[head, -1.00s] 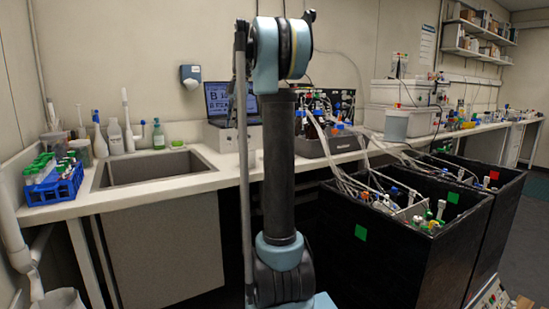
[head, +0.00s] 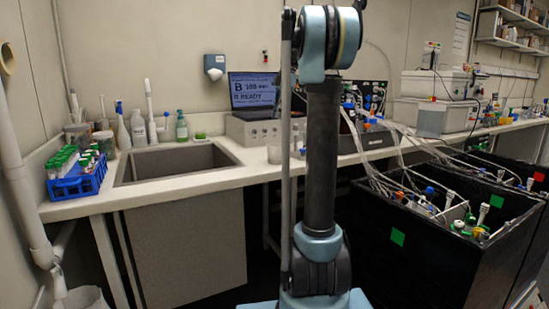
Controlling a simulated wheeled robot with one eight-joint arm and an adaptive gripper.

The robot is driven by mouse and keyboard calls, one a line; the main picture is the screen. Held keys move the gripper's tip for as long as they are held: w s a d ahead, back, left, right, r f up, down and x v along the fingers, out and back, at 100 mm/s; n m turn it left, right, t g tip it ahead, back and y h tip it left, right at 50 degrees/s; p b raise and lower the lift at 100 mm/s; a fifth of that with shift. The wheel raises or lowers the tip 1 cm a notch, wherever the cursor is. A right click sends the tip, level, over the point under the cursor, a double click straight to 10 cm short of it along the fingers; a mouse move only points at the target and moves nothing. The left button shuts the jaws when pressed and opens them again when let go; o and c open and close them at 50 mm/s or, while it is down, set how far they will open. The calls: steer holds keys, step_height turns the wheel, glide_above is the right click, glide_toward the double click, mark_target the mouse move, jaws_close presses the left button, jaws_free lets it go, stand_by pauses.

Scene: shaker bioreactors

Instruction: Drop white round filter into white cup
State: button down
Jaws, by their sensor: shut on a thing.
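My gripper is out of view; only links of my arm show, upright in the middle of the head view. I cannot make out the white round filter. A small white cup-like object (head: 275,155) stands on the counter just below the grey box, partly beside my arm; I cannot tell for sure that it is the white cup. A white open container (head: 85,298) shows at the bottom left, cut off by the picture's edge.
A white counter (head: 215,178) runs along the wall with a sink (head: 175,162). A blue rack (head: 78,182) of capped tubes stands at its left end. A laptop (head: 253,92) sits on a grey box. Black bins (head: 420,258) with tubing stand at the right.

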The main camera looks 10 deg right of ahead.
steer(key=shift+f, duration=2.8)
steer(key=c, duration=1.2)
jaws_free()
steer(key=shift+c, duration=0.2)
steer(key=v, duration=1.2)
steer(key=shift+d+f, duration=0.1)
steer(key=shift+f, duration=0.05)
